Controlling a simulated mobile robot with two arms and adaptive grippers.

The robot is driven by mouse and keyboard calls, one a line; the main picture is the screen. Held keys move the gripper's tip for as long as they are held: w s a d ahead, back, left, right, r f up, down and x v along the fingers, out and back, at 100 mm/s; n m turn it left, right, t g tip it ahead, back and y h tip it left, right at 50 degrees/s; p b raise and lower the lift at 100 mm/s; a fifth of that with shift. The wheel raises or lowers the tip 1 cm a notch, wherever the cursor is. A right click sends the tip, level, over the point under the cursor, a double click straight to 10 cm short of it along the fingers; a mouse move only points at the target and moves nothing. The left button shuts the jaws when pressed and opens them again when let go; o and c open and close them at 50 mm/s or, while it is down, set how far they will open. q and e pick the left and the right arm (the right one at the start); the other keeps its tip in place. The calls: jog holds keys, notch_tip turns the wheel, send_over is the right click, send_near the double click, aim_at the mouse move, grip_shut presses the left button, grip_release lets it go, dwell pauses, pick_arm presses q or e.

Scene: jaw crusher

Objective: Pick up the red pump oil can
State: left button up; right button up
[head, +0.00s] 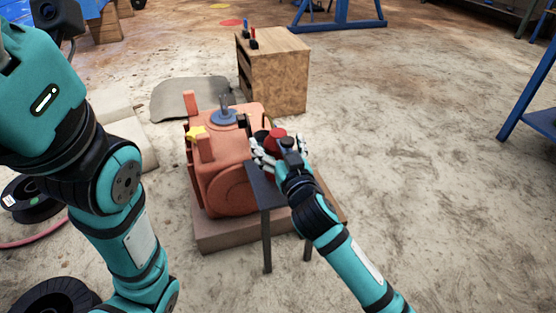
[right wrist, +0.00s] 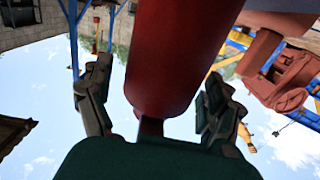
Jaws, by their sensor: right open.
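The red pump oil can (head: 277,139) shows in the head view as a small red shape at my right gripper (head: 266,148), over the small dark table. The gripper and wrist hide most of it. In the right wrist view the can's red body (right wrist: 180,55) is large and close, between the two spread fingers of my right gripper (right wrist: 158,105). The fingers are open, one on each side of the can, with gaps visible. My left arm shows at the left of the head view, but its gripper is out of frame.
The small dark table (head: 259,186) stands beside the orange-red jaw crusher (head: 222,180), which rests on a low plinth (head: 225,238). A wooden cabinet (head: 278,80) with small items on top stands behind. Black spools (head: 32,200) lie at left. The floor at right is clear.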

jog(key=c, duration=1.5)
jog(key=shift+r, duration=0.1)
jog(key=shift+c, duration=1)
jog(key=shift+r, duration=0.15)
